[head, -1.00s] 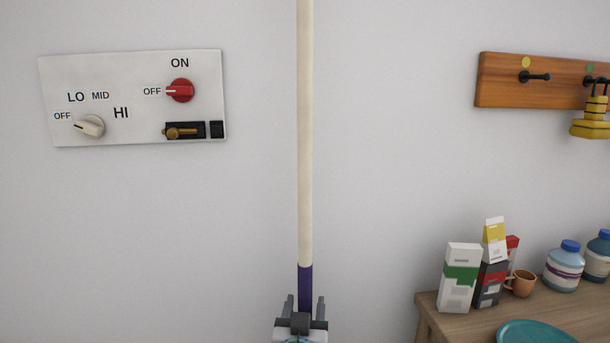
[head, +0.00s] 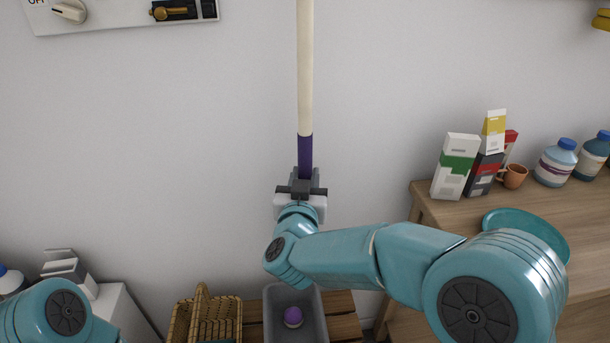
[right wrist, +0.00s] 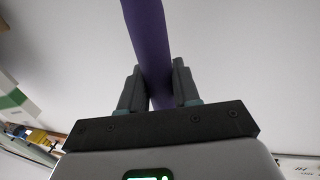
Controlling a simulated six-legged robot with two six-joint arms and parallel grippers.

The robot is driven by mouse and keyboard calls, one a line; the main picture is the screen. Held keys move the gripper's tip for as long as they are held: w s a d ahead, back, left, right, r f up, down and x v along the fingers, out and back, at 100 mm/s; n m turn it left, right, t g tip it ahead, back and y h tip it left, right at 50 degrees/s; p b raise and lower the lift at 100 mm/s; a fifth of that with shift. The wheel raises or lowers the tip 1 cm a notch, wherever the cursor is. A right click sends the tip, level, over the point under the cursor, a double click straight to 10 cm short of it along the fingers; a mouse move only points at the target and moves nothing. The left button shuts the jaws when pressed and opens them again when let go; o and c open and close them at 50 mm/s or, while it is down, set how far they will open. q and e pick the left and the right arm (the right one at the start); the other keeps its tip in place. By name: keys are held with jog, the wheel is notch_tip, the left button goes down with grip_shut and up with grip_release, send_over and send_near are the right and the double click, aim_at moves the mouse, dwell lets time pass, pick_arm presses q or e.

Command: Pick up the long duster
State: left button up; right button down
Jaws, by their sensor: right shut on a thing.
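The long duster (head: 305,70) stands upright in the head view, a cream pole with a purple handle at its lower end. Its top runs out of the picture, so its head is hidden. My right gripper (head: 305,175) is shut on the purple handle. In the right wrist view the purple handle (right wrist: 147,35) passes between the two fingers of the gripper (right wrist: 157,75). My left gripper is not in view; only a joint of my left arm shows at the bottom left.
A wooden table (head: 440,207) at right bears cartons (head: 455,166), a mug (head: 515,176), bottles (head: 556,163) and a teal dish (head: 525,232). Below are a wicker basket (head: 205,322) and a grey bin (head: 272,312). A control panel (head: 110,15) is on the wall.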

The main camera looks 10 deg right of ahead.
aim_at(304, 10)
notch_tip(304, 10, up, 17)
jog(key=p, duration=0.4)
jog(key=shift+f+p, duration=0.15)
jog(key=shift+p, duration=0.25)
jog(key=c, duration=1.4)
grip_release()
grip_shut()
notch_tip(304, 10, up, 15)
jog(key=p, duration=1.6)
